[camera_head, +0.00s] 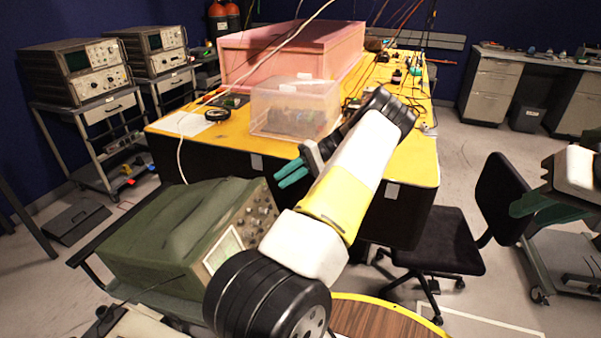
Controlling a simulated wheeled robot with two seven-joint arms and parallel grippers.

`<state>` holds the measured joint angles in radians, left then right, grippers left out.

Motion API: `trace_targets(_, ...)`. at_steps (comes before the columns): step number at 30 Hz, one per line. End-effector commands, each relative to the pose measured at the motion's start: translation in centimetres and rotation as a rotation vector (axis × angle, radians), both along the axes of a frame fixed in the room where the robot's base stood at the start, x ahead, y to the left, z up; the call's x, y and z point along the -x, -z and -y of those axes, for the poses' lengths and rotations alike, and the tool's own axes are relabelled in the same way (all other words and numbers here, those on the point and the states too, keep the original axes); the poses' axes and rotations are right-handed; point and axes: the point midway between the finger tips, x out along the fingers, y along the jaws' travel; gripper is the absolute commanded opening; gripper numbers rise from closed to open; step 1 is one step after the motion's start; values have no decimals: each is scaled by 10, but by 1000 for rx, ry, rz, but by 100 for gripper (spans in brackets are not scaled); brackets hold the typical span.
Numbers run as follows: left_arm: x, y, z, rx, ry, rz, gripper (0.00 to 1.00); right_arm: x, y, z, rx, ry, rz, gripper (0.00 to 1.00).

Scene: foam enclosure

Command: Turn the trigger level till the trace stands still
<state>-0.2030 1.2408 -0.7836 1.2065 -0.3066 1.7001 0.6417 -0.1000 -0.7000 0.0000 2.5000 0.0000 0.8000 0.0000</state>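A green-cased oscilloscope (165,240) stands on a cart at the lower left. Its front panel faces right, with a pale screen (223,250) and several small knobs (258,212). I cannot tell which knob is the trigger level, and the trace is not readable. My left arm crosses in front and hides part of the panel. My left gripper (288,173) has teal fingers pointing left, with a narrow gap between them and nothing visible in it. In the picture it is just above and right of the knobs. My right gripper (530,203) is partly visible at the right edge, far from the oscilloscope.
A yellow-topped bench (408,160) behind holds a clear plastic box (290,106), a pink foam enclosure (285,52) and tangled cables. A black chair (440,240) stands at right. Other instruments (75,70) sit on carts at left. A round wooden top (375,320) is in front.

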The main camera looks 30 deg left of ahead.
Motion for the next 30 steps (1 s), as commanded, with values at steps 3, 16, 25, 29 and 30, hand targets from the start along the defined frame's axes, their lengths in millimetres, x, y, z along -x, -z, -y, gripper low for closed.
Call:
trace_targets(3,-16,-6,9,-1,1,2,21,0,0,0,0,0,0,26)
trace_targets(16,-32,-13,19,0,-1,-1,21,0,0,0,0,0,0,26)
trace_targets(25,-31,-14,19,3,-1,2,21,0,0,0,0,0,0,26)
trace_targets(29,-28,-23,18,53,-7,32,21,0,0,0,0,0,0,26)
trace_targets(30,-26,-28,17,85,-8,51,21,0,0,0,0,0,0,26)
